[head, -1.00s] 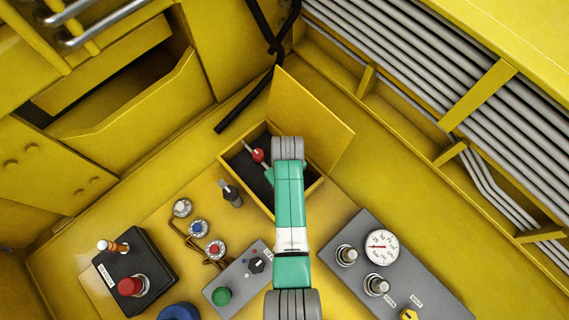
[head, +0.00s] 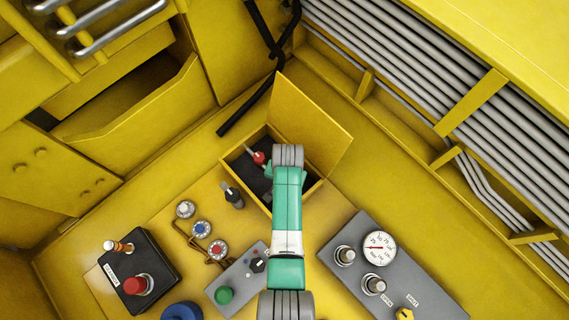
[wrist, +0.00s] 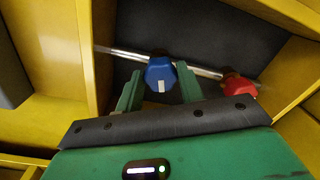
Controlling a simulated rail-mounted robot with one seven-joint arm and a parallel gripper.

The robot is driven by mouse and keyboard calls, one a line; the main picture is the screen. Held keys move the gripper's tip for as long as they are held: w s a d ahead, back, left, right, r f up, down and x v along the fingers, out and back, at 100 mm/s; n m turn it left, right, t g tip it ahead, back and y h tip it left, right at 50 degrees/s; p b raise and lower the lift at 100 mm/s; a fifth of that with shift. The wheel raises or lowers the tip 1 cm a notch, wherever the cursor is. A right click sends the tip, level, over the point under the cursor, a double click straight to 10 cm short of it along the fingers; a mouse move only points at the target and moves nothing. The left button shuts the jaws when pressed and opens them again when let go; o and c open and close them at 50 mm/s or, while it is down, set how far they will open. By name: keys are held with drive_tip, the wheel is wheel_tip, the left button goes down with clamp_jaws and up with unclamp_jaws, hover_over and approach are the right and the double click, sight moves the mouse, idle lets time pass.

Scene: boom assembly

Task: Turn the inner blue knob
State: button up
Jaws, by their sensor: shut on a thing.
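The inner blue knob (wrist: 160,73) sits on a metal pipe inside an open yellow box (head: 311,191), and a white mark shows on its face. My gripper (wrist: 159,68) has one green finger on each side of the blue knob and is shut on it. In the head view my own arm hides the blue knob. The red knob (wrist: 238,85) is on the same pipe, to the right in the wrist view; it also shows in the head view (head: 259,158), left of my gripper.
The box's yellow lid (head: 310,120) stands open behind my wrist. Yellow box walls (wrist: 290,75) are close on both sides of my gripper. A grey gauge panel (head: 398,280) is at the right, and a black box with a red button (head: 135,285) at the left.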

drive_tip(key=shift+m, duration=2)
drive_tip(key=o, duration=1)
drive_tip(key=shift+r, duration=0.1)
wheel_tip(320, 180, up, 8)
drive_tip(key=shift+s+d+f+p, duration=0.1)
drive_tip(key=shift+f+p, duration=0.05)
drive_tip(key=shift+p, duration=0.35)
